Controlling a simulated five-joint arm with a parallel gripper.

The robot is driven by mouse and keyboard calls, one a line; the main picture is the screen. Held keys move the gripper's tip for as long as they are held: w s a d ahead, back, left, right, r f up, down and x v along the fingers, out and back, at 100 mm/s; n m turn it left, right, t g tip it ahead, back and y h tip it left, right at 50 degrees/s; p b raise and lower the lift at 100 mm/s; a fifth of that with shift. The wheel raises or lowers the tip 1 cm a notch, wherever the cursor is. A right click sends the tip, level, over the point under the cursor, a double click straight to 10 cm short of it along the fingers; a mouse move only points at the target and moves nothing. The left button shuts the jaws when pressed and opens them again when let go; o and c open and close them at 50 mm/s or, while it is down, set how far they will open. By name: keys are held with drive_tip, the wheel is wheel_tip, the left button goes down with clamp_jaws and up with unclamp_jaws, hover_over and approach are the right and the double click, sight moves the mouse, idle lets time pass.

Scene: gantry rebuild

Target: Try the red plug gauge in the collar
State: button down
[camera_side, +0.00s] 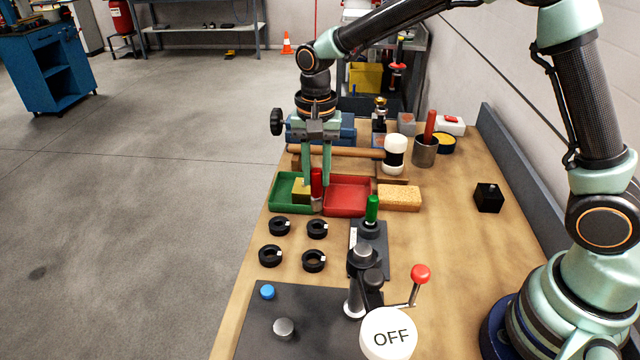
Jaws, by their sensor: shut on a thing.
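My gripper (317,183) points down over the place where the green tray and red tray meet. It is shut on the red plug gauge (316,184), which is upright with its red handle between the fingertips and a pale metal end below. Whether that end touches a tray is unclear. Several black collars, each with a small white mark, lie on the bench nearer the camera; two are the back left collar (279,226) and the front right collar (314,261). A green-handled gauge (371,208) stands upright on a dark block (369,238).
The green tray (283,204) holds a yellow block (301,187). The red tray (348,207) looks empty.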

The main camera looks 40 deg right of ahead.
sight(317, 193)
drive_tip(key=shift+f, duration=0.2)
drive_tip(key=shift+f, duration=0.35)
drive_tip(key=shift+f, duration=0.7)
drive_tip(key=shift+f, duration=0.3)
drive_tip(key=shift+f, duration=1.1)
idle(0.8)
drive_tip(key=shift+r, duration=3)
